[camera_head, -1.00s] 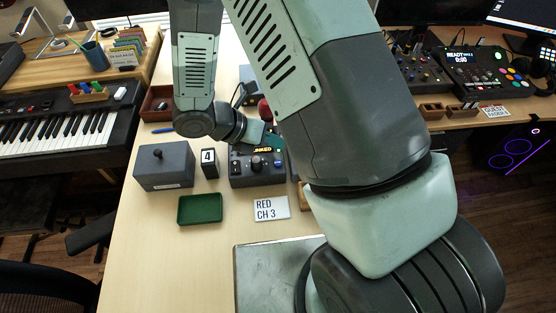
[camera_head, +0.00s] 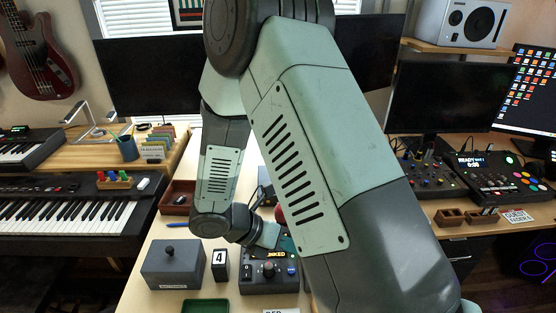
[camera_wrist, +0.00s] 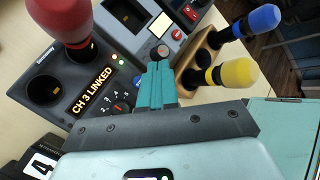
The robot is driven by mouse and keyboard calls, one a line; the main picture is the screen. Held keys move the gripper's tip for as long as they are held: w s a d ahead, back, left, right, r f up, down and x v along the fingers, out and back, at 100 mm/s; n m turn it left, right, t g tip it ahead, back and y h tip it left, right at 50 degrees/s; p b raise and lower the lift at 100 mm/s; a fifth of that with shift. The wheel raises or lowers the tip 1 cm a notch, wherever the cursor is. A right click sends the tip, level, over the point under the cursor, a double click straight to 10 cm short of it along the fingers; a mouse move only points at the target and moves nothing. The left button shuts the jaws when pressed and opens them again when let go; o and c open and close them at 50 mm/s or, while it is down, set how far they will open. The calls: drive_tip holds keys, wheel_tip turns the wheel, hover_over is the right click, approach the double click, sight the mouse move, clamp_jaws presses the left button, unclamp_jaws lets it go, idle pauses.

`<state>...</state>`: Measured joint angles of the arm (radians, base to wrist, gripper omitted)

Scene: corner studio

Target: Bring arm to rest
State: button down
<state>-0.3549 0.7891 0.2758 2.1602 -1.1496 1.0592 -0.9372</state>
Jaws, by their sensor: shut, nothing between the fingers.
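My gripper (camera_wrist: 157,85) shows in the wrist view as two teal fingers pressed together with nothing between them. It is over the dark control box (camera_wrist: 75,95), whose display reads "CH 3 LINKED". A red-topped microphone-like piece (camera_wrist: 68,20) stands in one of the box's round sockets; another socket is empty. In the head view the arm hangs down over the same control box (camera_head: 268,285), and the fingertips are mostly hidden behind my arm links. I cannot tell whether the fingers touch anything.
A wooden holder (camera_wrist: 191,78) carries yellow (camera_wrist: 232,72) and blue (camera_wrist: 255,20) pieces beside the gripper. A grey lidded box (camera_head: 172,268) and a "4" block (camera_head: 220,265) stand left of the control box. A green tray (camera_head: 205,307) lies in front. A keyboard (camera_head: 60,215) is farther left.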

drive_tip(key=s+d+r+m+g+y, duration=0.1)
drive_tip(key=s+d+r+m, duration=0.15)
drive_tip(key=r+m, duration=0.55)
drive_tip(key=s+d+r+m+y, duration=0.2)
drive_tip(key=d+r+m, duration=0.3)
drive_tip(key=r, duration=0.5)
drive_tip(key=s+r+m+t+y, duration=0.4)
drive_tip(key=s+r+m, duration=0.6)
drive_tip(key=m, duration=0.6)
wheel_tip(320, 180, up, 3)
drive_tip(key=shift+s+a+f+t+y, duration=0.25)
drive_tip(key=shift+a+y, duration=0.2)
drive_tip(key=shift+y, duration=0.55)
drive_tip(key=shift+r, duration=0.1)
